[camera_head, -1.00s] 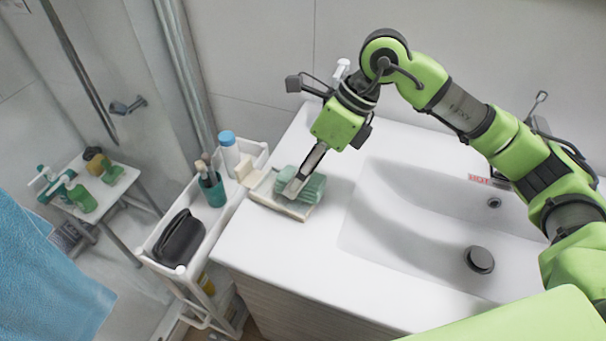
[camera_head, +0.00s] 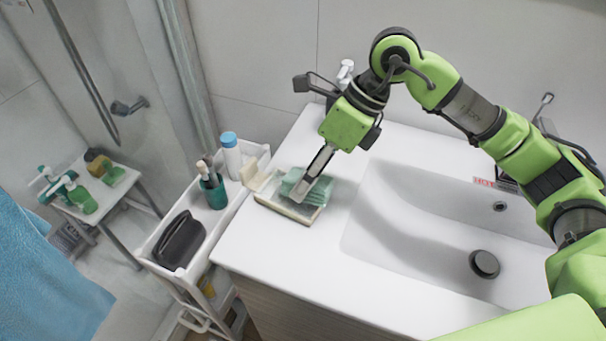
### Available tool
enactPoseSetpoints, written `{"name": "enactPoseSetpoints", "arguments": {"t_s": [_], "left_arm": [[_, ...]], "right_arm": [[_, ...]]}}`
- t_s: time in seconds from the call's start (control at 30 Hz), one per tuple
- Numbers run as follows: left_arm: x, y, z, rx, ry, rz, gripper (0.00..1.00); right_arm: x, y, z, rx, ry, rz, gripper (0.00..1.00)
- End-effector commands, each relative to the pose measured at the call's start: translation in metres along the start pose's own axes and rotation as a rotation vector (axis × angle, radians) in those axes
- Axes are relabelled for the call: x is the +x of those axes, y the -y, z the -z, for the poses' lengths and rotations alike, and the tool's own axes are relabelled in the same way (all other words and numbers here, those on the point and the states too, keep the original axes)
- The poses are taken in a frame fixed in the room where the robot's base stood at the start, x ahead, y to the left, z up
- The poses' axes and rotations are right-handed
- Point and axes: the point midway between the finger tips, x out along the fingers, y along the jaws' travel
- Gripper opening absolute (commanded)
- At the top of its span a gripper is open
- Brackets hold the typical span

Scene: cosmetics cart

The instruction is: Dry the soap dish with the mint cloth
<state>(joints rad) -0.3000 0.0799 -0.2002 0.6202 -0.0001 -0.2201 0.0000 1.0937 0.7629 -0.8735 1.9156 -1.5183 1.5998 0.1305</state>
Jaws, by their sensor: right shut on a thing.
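The soap dish (camera_head: 270,199) is a shallow, pale tray on the white counter, left of the basin. The mint cloth (camera_head: 318,192) is a folded green bundle over the dish. My right gripper (camera_head: 310,186) points down and left and is shut on the cloth, which appears to rest in the dish; the fingers hide part of the contact. My left gripper is out of view.
The sink basin (camera_head: 420,225) lies right of the dish. A white cart (camera_head: 226,215) stands against the counter's left side, holding a teal cup (camera_head: 214,193), a blue-capped bottle (camera_head: 231,157) and a black case (camera_head: 180,240). The front counter is clear.

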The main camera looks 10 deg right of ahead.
Motion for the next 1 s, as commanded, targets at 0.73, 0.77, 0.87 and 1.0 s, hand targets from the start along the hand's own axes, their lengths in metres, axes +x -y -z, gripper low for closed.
{"name": "enactPoseSetpoints", "arguments": {"t_s": [0.73, 0.77, 0.87, 1.0], "left_arm": [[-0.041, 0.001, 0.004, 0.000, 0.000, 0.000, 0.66], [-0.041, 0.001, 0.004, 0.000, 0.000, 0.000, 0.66], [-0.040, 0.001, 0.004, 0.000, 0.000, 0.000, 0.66], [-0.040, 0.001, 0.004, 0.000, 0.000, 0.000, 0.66]], "right_arm": [[-0.062, -0.021, -0.027, -0.003, 0.006, 0.002, 0.21], [-0.062, -0.021, -0.027, -0.003, 0.006, 0.001, 0.21], [-0.062, -0.021, -0.026, -0.003, 0.006, 0.001, 0.21], [-0.061, -0.021, -0.027, -0.003, 0.006, 0.001, 0.21]]}}
